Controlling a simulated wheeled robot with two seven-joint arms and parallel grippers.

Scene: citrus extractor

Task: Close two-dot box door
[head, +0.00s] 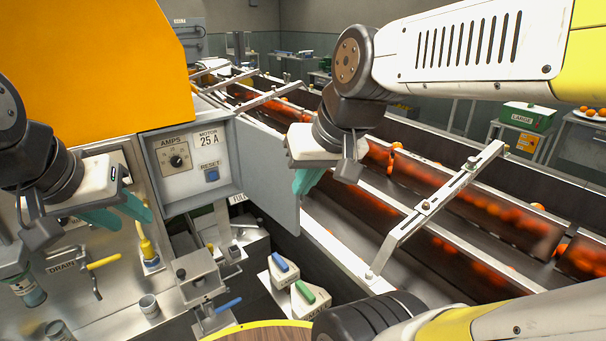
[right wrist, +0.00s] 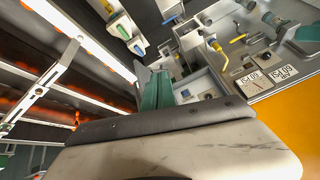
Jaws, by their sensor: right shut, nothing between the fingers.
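A grey control box (head: 190,160) with an AMPS dial, a MOTOR 25 A label and a blue RESET button stands left of centre in the head view. Its grey door (head: 265,172) hangs open on the right side, swung outward. I cannot make out dots on it. My right gripper (head: 305,182) is shut and empty, its teal fingers pointing down at the door's far right edge; whether they touch is unclear. Its fingers show in the right wrist view (right wrist: 156,90). My left gripper (head: 125,212) is open and empty, left of the box and below its level.
A conveyor (head: 470,210) carrying oranges runs along the right, with metal brackets (head: 430,205) across it. Below the box are a clamp-like fixture (head: 202,285), a yellow DRAIN handle (head: 104,262) and blue and green levers (head: 304,292). An orange housing (head: 90,70) rises at upper left.

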